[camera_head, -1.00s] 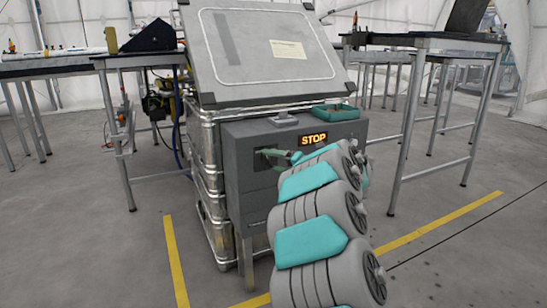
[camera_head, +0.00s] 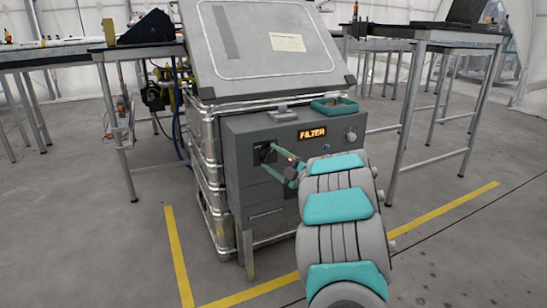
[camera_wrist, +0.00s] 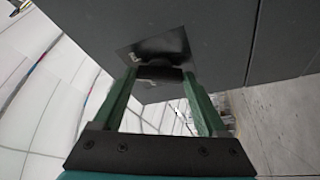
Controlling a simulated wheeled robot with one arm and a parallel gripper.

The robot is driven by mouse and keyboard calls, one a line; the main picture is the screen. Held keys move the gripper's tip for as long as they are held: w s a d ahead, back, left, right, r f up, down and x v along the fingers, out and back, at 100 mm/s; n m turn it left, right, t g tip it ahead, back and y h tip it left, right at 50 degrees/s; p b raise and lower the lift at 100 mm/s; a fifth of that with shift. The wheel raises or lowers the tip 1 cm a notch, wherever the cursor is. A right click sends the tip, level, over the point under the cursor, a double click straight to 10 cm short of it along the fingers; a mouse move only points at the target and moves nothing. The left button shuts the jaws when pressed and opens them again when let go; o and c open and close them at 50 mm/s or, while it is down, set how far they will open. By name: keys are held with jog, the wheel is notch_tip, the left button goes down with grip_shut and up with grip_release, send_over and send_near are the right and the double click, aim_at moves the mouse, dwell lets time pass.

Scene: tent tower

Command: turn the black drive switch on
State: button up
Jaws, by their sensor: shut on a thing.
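The black drive switch (camera_head: 266,153) sits on the front of a dark grey control box. My gripper (camera_head: 275,164) reaches it from the right with its green fingers at the switch. In the wrist view the black switch (camera_wrist: 160,72) lies between the two fingertips (camera_wrist: 159,75), in front of a dark shiny plate (camera_wrist: 155,48). My gripper is shut on the switch, which looks turned at a slant. The lit display (camera_head: 312,133) on the box reads FILTER.
A round knob (camera_head: 351,136) is on the box's right side. A green tray (camera_head: 335,106) sits on its top. A sloped grey panel (camera_head: 270,60) stands above. Tables stand left (camera_head: 70,60) and right (camera_head: 420,40). Yellow lines (camera_head: 178,255) mark the open floor.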

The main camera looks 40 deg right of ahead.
jog(key=shift+a+f+m+t+h, duration=0.1)
jog(key=shift+m+t+h, duration=0.25)
jog(key=shift+m, duration=0.65)
jog(key=shift+f+m+t+h, duration=0.1)
jog(key=shift+m+t+h, duration=0.2)
jog(key=shift+m, duration=0.7)
jog(key=o, duration=1.3)
jog(key=v, duration=0.7)
jog(key=shift+s, duration=0.4)
jog(key=shift+f, duration=0.1)
jog(key=shift+w, duration=0.1)
